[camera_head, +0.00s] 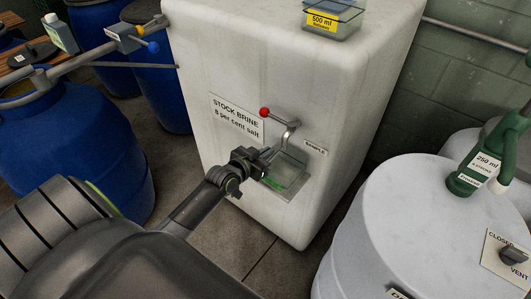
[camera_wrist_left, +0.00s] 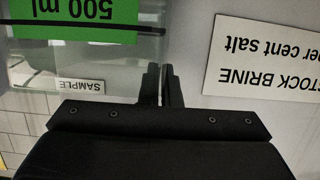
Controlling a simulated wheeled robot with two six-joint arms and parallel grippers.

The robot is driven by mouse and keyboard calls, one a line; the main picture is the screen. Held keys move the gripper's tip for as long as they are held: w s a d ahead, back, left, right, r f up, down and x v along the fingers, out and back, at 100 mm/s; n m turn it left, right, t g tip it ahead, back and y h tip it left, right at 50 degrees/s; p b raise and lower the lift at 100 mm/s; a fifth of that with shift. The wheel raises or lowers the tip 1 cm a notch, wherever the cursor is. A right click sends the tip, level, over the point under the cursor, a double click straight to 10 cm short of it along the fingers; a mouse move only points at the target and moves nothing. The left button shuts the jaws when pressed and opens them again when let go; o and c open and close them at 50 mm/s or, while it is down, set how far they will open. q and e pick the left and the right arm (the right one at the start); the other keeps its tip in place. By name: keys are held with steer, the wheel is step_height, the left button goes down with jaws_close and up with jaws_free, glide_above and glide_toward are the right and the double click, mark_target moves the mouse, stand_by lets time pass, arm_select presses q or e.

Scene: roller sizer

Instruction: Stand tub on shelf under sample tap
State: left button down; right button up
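A clear tub (camera_head: 290,168) with a green 500 ml label is at the front of the white stock brine tank, below the sample tap (camera_head: 291,131) with its red knob. The tub also shows in the left wrist view (camera_wrist_left: 100,62), its label upside down. A small grey shelf (camera_head: 294,194) shows at the tub's base; I cannot tell whether the tub rests on it or hangs just above. My left gripper (camera_head: 268,158) is at the tub's left side. Its fingers (camera_wrist_left: 165,85) are close together with the tub's wall edge between them. My right gripper is out of view.
The white tank (camera_head: 230,60) carries a stock brine sign (camera_head: 237,118); another clear tub with a yellow label (camera_head: 333,20) stands on top. Blue drums (camera_head: 70,140) stand at the left.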

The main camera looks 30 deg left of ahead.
arm_select(q)
steer(key=c, duration=1.6)
jaws_free()
steer(key=shift+f, duration=0.1)
steer(key=shift+c, duration=0.2)
steer(key=shift+s+r, duration=0.1)
steer(key=shift+r, duration=0.1)
steer(key=d+p+v, duration=0.1)
steer(key=v, duration=1)
steer(key=shift+s+a, duration=0.4)
steer(key=shift+a, duration=0.1)
steer(key=shift+r, duration=0.1)
